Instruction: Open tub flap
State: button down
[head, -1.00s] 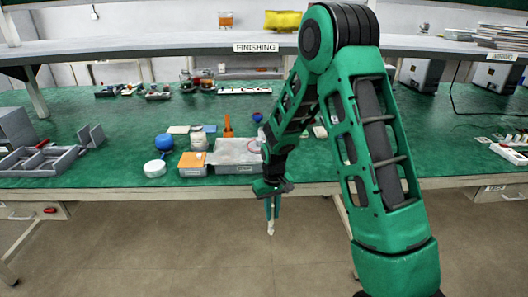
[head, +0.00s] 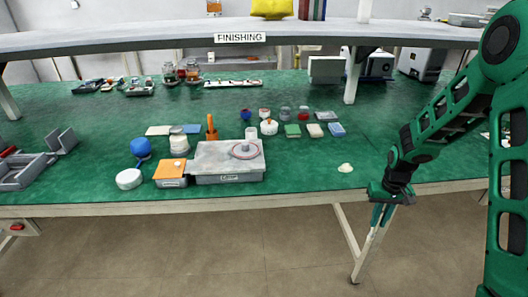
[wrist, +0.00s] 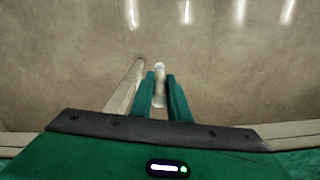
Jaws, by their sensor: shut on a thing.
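A grey tub (head: 230,178) stands near the front edge of the bench in the head view. A pale grey lid or flap (head: 215,155) lies flat over its top, and a pinkish ring (head: 244,150) lies on the right part of it. My gripper (head: 381,216) points down in front of the bench edge, well to the right of the tub and apart from it. In the wrist view my gripper (wrist: 162,80) is shut on a small whitish object (wrist: 159,88), which sits between the green fingers. I cannot tell what the object is. The tub is not in the wrist view.
A box with an orange top (head: 170,167) stands left of the tub, beside a white round container (head: 129,179) and a blue ball-like item (head: 141,147). Small jars and blocks (head: 293,131) stand behind. An overhead shelf (head: 120,44) spans the bench. The front right bench top is mostly clear.

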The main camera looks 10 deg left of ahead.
aim_at(173, 168)
jog(key=z, duration=0.05)
jog(key=k, duration=0.9)
jog(key=u, duration=0.5)
jog(key=i, duration=0.95)
